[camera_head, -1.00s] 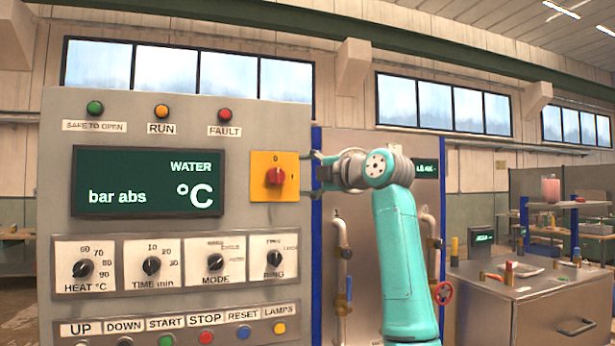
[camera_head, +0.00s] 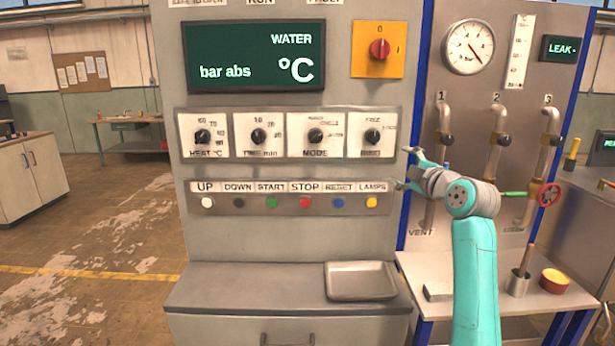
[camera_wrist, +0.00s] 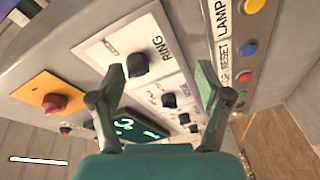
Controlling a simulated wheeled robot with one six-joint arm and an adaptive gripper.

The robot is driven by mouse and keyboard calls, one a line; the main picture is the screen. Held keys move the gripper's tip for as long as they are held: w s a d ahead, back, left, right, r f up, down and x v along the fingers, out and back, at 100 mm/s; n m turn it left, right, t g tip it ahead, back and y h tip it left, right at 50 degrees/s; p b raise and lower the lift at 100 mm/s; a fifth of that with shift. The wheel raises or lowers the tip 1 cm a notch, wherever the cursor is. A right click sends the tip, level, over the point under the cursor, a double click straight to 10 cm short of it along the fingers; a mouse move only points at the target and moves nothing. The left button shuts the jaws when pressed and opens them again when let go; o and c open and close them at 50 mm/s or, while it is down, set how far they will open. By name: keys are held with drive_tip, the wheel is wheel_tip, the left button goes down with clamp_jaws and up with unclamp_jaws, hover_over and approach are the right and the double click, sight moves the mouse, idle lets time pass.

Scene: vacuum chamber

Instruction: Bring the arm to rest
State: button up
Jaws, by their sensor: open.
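My gripper (camera_head: 406,169) is at the right edge of the control panel (camera_head: 290,125), beside the knob and button rows. Its two fingers are spread apart with nothing between them. In the wrist view my gripper (camera_wrist: 158,85) is open in front of the panel, with the RING knob (camera_wrist: 137,64) near the left finger. My teal arm (camera_head: 474,270) rises from the bottom of the head view and bends left toward the panel.
The red switch (camera_head: 380,49) sits on a yellow plate above. Right of the panel are pipes with valves and a red handwheel (camera_head: 549,195). Below are a metal tray (camera_head: 360,281), a cup (camera_head: 518,283) and a red-yellow tin (camera_head: 555,281). Open floor (camera_head: 90,230) lies left.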

drive_tip(key=s+a+f+m+h, duration=0.1)
drive_tip(key=s+f+m, duration=0.3)
drive_tip(key=f, duration=1)
drive_tip(key=s+f+m+h, duration=0.15)
drive_tip(key=s+f, duration=0.45)
drive_tip(key=f, duration=0.7)
drive_tip(key=s+a+f+m+g+h, duration=0.15)
drive_tip(key=s+f+m, duration=0.35)
drive_tip(key=s+f, duration=1.3)
drive_tip(key=s+a+f+m, duration=0.1)
drive_tip(key=s+f+m, duration=0.1)
drive_tip(key=s, duration=1)
drive_tip(key=s+a+f+m, duration=0.1)
drive_tip(key=s, duration=1)
drive_tip(key=s+r+m, duration=0.1)
drive_tip(key=s+r, duration=0.3)
drive_tip(key=s, duration=0.6)
drive_tip(key=s+r+m, duration=0.2)
drive_tip(key=s+r, duration=0.2)
drive_tip(key=s, duration=0.6)
drive_tip(key=shift+s+a+r+g+h, duration=0.25)
drive_tip(key=shift+a+g+h, duration=0.1)
drive_tip(key=shift+a, duration=0.1)
